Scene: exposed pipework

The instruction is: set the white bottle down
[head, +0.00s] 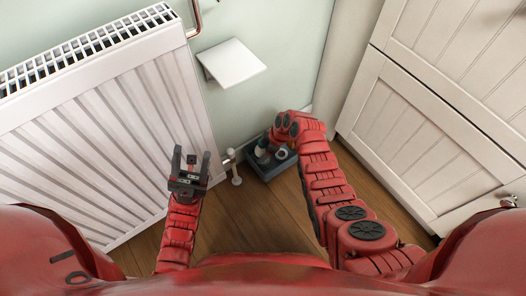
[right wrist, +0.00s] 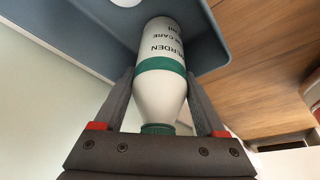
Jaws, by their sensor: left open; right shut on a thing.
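The white bottle (right wrist: 158,88) has green bands, dark print and a green cap. In the right wrist view it is between the fingers of my right gripper (right wrist: 160,100), which is shut on it, with its cap toward the palm. Its far end is over or in a blue-grey tray (right wrist: 207,38); I cannot tell whether it touches the tray's bottom. In the head view the tray (head: 269,175) is low by the wall, and my right arm hides much of it and the bottle. My left gripper (head: 190,160) is open and empty in front of the radiator.
A white radiator (head: 110,125) fills the left. A small white shelf (head: 231,62) juts from the wall above the tray. A white valve (head: 235,170) stands left of the tray. White cabinet doors (head: 405,140) are on the right. Bare wooden floor (head: 245,215) lies in front.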

